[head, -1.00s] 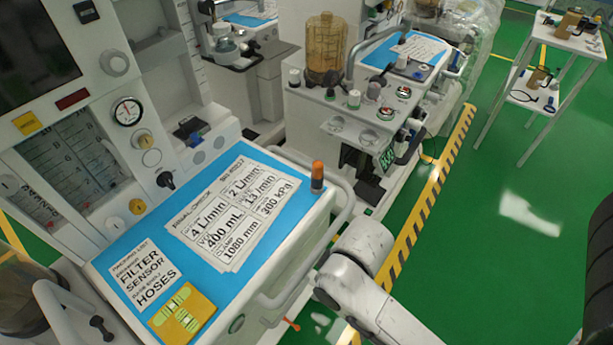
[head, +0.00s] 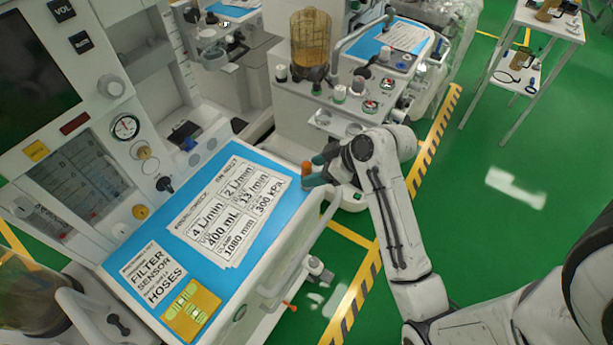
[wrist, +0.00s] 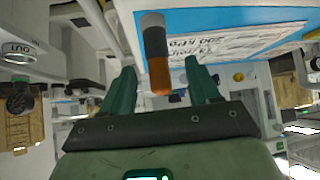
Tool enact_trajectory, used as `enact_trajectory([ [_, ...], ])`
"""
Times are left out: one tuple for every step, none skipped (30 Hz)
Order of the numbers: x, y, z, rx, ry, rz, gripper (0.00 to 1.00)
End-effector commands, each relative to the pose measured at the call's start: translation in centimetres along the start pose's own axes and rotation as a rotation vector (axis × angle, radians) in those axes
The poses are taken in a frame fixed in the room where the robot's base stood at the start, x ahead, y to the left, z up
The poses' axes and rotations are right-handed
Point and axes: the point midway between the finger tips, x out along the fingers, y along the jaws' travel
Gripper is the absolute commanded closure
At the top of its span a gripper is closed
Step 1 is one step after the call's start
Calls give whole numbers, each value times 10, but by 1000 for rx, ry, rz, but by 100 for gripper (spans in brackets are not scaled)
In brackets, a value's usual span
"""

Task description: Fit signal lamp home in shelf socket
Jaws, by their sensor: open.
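The signal lamp (head: 306,169), with an orange cap, stands at the right corner of the blue cart top (head: 228,158). In the wrist view the lamp (wrist: 157,58) appears inverted, with a grey and dark body and its orange end toward my gripper. My gripper (head: 313,173) has reached the lamp from the right. In the wrist view its green fingers (wrist: 160,75) are open, one on each side of the lamp, with gaps visible. The fingers partly hide the lamp in the head view. I cannot identify the shelf socket.
Printed sheets (head: 225,210) and a yellow card (head: 191,311) lie on the blue top. A white side rail (head: 300,262) runs along its edge. Another cart with an amber canister (head: 311,42) stands behind. Green floor (head: 490,165) is open at right.

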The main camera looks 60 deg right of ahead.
Motion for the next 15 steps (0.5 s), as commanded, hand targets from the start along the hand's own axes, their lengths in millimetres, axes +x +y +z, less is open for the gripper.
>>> enact_trajectory([
  [5, 0, 0, 0, -1, 0, 39],
  [8, 0, 0, 0, -2, 0, 39],
  [10, 0, 0, 0, -2, 0, 39],
  [12, 0, 0, 0, -1, 1, 39],
  [13, 0, 0, 0, -1, 1, 39],
  [15, 0, 0, 0, -1, 1, 39],
  [17, 0, 0, 0, -2, 0, 39],
  [20, 0, 1, 1, -2, -1, 39],
  [25, 1, 1, 1, -2, -1, 39],
  [29, 1, 2, 1, -3, -2, 39],
  [33, 2, 2, 1, -2, -1, 39],
  [39, 2, 3, 1, -3, -2, 39],
  [43, 2, 4, 1, -2, -1, 39],
  [48, 2, 4, 0, -3, -2, 39],
  [53, 2, 4, 0, -3, -1, 39],
])
